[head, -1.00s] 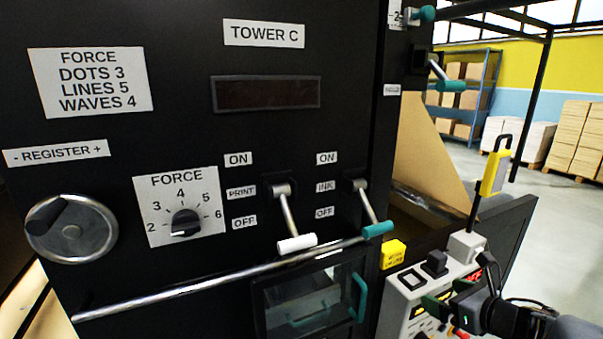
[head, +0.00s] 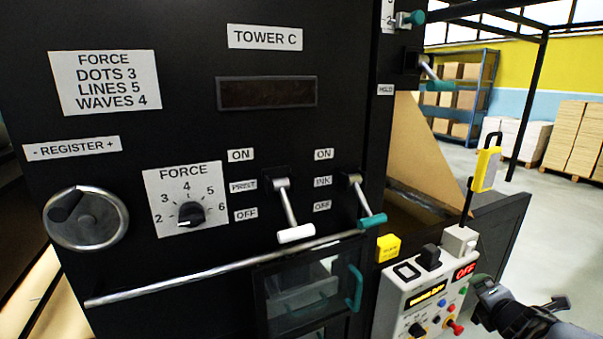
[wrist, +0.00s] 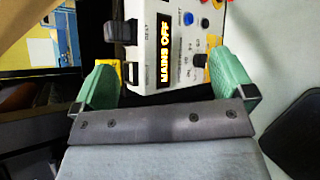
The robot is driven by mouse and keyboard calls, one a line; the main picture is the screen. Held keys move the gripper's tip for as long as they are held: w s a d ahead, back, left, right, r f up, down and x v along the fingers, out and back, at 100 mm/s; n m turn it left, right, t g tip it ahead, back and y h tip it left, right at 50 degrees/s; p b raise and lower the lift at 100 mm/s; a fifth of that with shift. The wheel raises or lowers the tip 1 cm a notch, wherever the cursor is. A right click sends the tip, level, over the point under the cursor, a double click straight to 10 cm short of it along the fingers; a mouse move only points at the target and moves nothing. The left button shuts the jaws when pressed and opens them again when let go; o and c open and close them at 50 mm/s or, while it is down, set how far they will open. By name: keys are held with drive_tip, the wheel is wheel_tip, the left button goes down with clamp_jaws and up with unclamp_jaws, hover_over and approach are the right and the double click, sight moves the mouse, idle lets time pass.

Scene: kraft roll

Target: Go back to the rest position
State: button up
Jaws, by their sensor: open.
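My gripper (head: 482,283) is at the lower right in the head view, just right of the grey control box (head: 394,290). In the wrist view, the two green fingers of my gripper (wrist: 163,62) stand wide apart with nothing between them. Beyond them is the face of the control box (wrist: 150,72), with a lit display (wrist: 164,50) reading MAINS OFF. I see no contact between the fingers and the box.
The black TOWER C panel (head: 150,272) fills the left, with a FORCE knob (head: 190,214), a register handwheel (head: 85,218) and a long rail (head: 215,272). The white-tipped print lever (head: 295,233) and teal-tipped ink lever (head: 372,220) hang down. Open floor (head: 548,235) lies right.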

drive_tip(key=s+a+f+m+g, duration=0.3)
drive_tip(key=s+a+m+g, duration=0.45)
drive_tip(key=m, duration=1.25)
drive_tip(key=s+a+r+y, duration=0.1)
drive_tip(key=s+a+y, duration=0.1)
drive_tip(key=a, duration=0.7)
drive_tip(key=s+a+m+y, duration=0.1)
drive_tip(key=a+y, duration=0.1)
drive_tip(key=a, duration=0.7)
drive_tip(key=shift+s+a+r, duration=0.35)
drive_tip(key=shift+r, duration=0.05)
drive_tip(key=shift+c, duration=0.4)
